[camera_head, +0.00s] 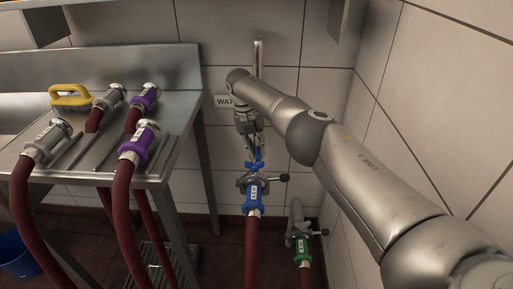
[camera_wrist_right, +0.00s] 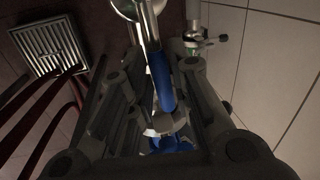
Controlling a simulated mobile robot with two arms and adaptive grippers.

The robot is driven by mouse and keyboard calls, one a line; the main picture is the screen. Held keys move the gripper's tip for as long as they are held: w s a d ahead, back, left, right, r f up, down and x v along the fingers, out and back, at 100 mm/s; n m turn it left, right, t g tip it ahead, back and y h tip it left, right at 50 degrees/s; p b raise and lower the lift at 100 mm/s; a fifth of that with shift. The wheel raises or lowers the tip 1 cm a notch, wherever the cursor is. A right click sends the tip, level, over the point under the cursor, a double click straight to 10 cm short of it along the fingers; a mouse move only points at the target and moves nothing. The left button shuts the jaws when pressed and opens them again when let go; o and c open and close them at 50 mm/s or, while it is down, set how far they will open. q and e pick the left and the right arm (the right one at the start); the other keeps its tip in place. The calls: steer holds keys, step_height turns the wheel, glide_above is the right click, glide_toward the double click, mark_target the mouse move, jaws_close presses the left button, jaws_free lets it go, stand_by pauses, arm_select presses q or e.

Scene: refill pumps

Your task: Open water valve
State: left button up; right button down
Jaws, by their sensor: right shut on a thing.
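In the head view, a pipe with a blue coupling (camera_head: 253,192) stands by the tiled wall, and a dark red hose hangs below it. A blue valve handle (camera_head: 255,165) sits just above the coupling. My right gripper (camera_head: 252,150) reaches down from above and is shut on this blue handle. In the right wrist view, the blue handle (camera_wrist_right: 160,82) shows between the dark fingers of my right gripper (camera_wrist_right: 165,75). The fingers hide part of the valve. A wall sign (camera_head: 222,101) beginning "WAT" is partly covered by my right arm. My left gripper is not in view.
A second valve with a green coupling (camera_head: 303,249) stands low to the right. A steel sink table (camera_head: 185,125) on the left holds several hose couplings and a yellow brush (camera_head: 71,97). A floor drain (camera_wrist_right: 47,49) and the right wall are close by.

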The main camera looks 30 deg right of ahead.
steer(key=shift+w+r, duration=0.1)
steer(key=shift+r, duration=0.05)
steer(key=c, duration=1.3)
jaws_free()
steer(key=shift+c, duration=0.2)
step_height(320, 180, up, 7)
steer(key=a, duration=0.1)
steer(key=shift+w+a, duration=0.2)
